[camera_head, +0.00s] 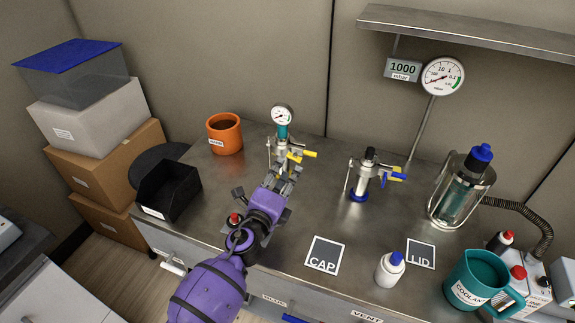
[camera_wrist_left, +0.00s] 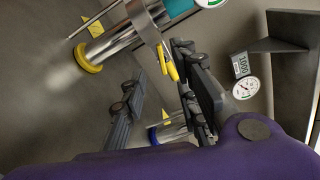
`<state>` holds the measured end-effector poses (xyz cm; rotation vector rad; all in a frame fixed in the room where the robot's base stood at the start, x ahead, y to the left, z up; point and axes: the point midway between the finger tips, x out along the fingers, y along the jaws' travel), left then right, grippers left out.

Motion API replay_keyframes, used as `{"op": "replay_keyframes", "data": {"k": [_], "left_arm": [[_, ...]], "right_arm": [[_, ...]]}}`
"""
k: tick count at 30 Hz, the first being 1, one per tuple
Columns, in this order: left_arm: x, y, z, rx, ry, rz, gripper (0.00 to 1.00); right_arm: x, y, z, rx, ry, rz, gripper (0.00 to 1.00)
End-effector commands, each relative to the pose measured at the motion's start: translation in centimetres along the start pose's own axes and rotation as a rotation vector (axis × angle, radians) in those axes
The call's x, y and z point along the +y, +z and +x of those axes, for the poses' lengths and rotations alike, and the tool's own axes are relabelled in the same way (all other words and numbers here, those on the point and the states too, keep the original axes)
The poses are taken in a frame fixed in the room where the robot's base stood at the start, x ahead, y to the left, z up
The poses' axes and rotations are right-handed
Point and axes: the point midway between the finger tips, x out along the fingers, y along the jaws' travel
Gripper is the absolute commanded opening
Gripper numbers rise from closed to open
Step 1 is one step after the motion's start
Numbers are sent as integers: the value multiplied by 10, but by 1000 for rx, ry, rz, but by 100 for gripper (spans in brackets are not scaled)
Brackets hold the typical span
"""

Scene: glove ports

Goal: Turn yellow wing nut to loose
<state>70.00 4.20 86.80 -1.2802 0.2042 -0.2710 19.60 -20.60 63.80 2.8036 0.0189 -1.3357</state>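The yellow wing nut (camera_head: 294,157) is on the clamp of a metal fitting that stands upright on the steel bench, with a teal-banded gauge on top. Its two wings also show in the left wrist view (camera_wrist_left: 168,62), close to the upper finger. I cannot tell whether a finger touches the nut. My right gripper is not in view.
A second fitting with a blue clamp (camera_head: 364,178) stands to the right. An orange pot (camera_head: 225,134) and a black bin (camera_head: 169,190) are at left. A glass vessel (camera_head: 463,188), white bottle (camera_head: 389,270) and teal jug (camera_head: 478,278) are at right. The bench around the CAP label (camera_head: 323,256) is clear.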

Motion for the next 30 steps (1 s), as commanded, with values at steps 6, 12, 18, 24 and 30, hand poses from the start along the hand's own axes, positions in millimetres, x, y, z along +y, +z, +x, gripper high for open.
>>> {"op": "replay_keyframes", "data": {"k": [6, 12, 18, 24, 30], "left_arm": [[1, -1, 33, 1, 0, -4, 28], [0, -1, 45, 1, -1, -4, 28], [0, 0, 46, 1, -1, -4, 28], [0, 0, 45, 1, -1, -4, 6], [0, 0, 45, 0, 0, -4, 0]], "right_arm": [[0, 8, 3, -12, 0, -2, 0], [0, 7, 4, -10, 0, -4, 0], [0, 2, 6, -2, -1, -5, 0], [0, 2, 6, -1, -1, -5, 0], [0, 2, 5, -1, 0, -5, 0]]}}
